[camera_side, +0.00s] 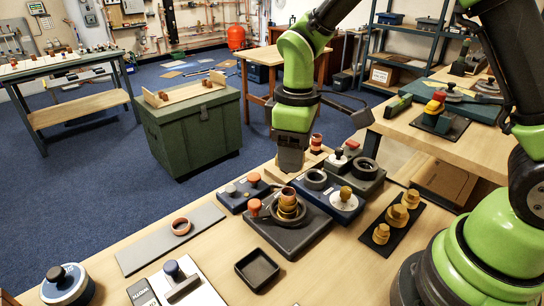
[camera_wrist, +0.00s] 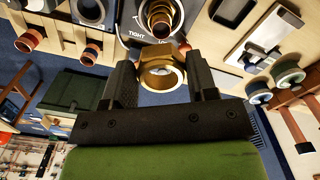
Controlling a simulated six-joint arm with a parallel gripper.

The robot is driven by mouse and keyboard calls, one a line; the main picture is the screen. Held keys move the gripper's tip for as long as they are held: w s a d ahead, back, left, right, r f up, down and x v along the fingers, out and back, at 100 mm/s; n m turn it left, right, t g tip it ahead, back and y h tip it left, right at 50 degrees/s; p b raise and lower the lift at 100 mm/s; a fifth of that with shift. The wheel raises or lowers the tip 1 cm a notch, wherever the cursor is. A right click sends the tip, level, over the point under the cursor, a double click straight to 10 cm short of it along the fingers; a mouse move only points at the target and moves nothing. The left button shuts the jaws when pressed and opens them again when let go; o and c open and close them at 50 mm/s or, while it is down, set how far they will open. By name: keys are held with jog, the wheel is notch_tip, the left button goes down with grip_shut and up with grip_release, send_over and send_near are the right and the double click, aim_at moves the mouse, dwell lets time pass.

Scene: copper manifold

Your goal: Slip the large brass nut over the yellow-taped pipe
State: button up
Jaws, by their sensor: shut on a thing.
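My gripper (camera_wrist: 162,74) is shut on a large brass nut (camera_wrist: 160,54), held between the two dark fingers in the wrist view. In the side view my gripper (camera_side: 291,160) hangs above and behind the upright copper pipe (camera_side: 288,193), and the nut cannot be made out there. The pipe stands on a dark base (camera_side: 283,238) with yellow-brass bands around its lower part; I cannot tell tape from brass there. In the wrist view the pipe (camera_wrist: 160,14) is at the top edge, beyond the nut. The nut appears apart from it.
A black tray (camera_side: 412,220) with several brass pieces is at right. A grey plate (camera_side: 140,256) with a copper ring (camera_side: 181,226) is at left. An empty black bin (camera_side: 257,270) is in front. Fixtures with dark rings (camera_side: 316,179) crowd the space behind the pipe.

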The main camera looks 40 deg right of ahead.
aim_at(292, 192)
jog(key=shift+f, duration=2.9)
jog(key=shift+f, duration=1.05)
jog(key=o, duration=1.4)
jog(key=shift+c, duration=0.2)
jog(key=shift+r, duration=4)
